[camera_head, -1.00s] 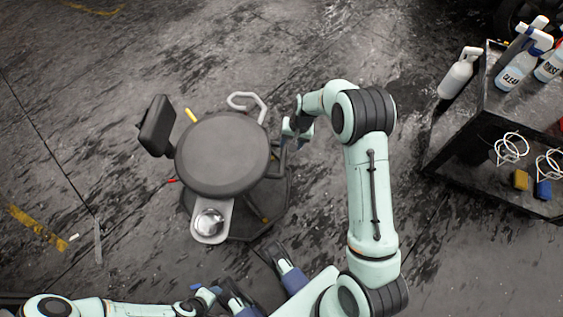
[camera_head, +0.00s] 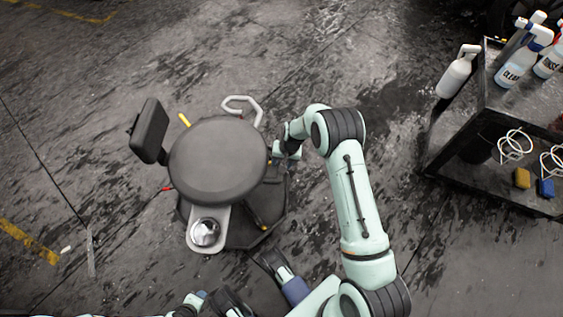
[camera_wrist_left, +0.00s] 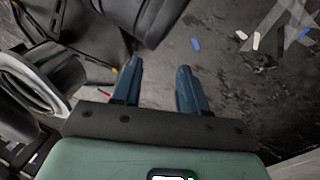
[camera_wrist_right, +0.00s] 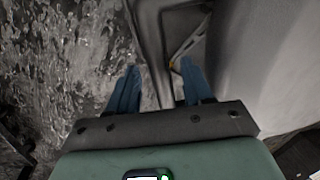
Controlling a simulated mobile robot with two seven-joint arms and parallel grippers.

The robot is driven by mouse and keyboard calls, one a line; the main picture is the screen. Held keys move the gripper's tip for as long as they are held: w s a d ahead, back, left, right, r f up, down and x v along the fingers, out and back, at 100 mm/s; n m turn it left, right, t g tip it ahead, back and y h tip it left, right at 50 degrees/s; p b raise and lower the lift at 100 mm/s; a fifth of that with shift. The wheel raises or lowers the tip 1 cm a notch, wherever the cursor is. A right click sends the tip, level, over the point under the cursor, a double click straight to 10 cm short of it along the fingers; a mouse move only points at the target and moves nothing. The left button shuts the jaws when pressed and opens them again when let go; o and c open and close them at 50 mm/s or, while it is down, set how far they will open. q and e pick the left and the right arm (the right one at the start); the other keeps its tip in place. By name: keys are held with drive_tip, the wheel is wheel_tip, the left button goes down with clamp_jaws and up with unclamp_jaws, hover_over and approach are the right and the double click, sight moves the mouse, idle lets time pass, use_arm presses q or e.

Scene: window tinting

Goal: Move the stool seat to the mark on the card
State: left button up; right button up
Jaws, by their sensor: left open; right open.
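The stool has a round dark grey seat (camera_head: 218,160), with a backrest pad (camera_head: 149,130) on its left and a silver bowl (camera_head: 205,232) on a tray at its front. My right gripper (camera_head: 287,150) is open beside the seat's right edge. In the right wrist view a grey bar (camera_wrist_right: 152,45) stands between or just beyond the open fingers (camera_wrist_right: 160,68), with the pale stool surface (camera_wrist_right: 255,60) to the right. My left gripper (camera_wrist_left: 158,64) is open and empty; the stool's dark parts show above it. I cannot make out a card with a mark.
A loop handle (camera_head: 243,108) and a yellow lever (camera_head: 184,120) stick out from the stool. A black cart (camera_head: 490,160) with spray bottles (camera_head: 458,72) stands at the right. Small scraps (camera_wrist_left: 195,44) lie on the floor. Floor between stool and cart is free.

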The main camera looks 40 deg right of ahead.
clamp_jaws()
wheel_tip(320, 180, down, 3)
drive_tip(key=shift+s+f+b, duration=0.1)
drive_tip(key=shift+b, duration=0.9)
use_arm(q)
wheel_tip(320, 180, down, 5)
drive_tip(key=s+a+g+b, duration=0.1)
drive_tip(key=s, duration=0.2)
drive_tip(key=shift+a+f, duration=0.15)
drive_tip(key=shift+a, duration=0.15)
use_arm(e)
wheel_tip(320, 180, down, 2)
drive_tip(key=shift+a+f, duration=0.1)
drive_tip(key=shift+f, duration=0.1)
use_arm(q)
drive_tip(key=shift+w, duration=0.1)
use_arm(e)
drive_tip(key=shift+s, duration=0.1)
unclamp_jaws()
drive_tip(key=shift+r, duration=0.15)
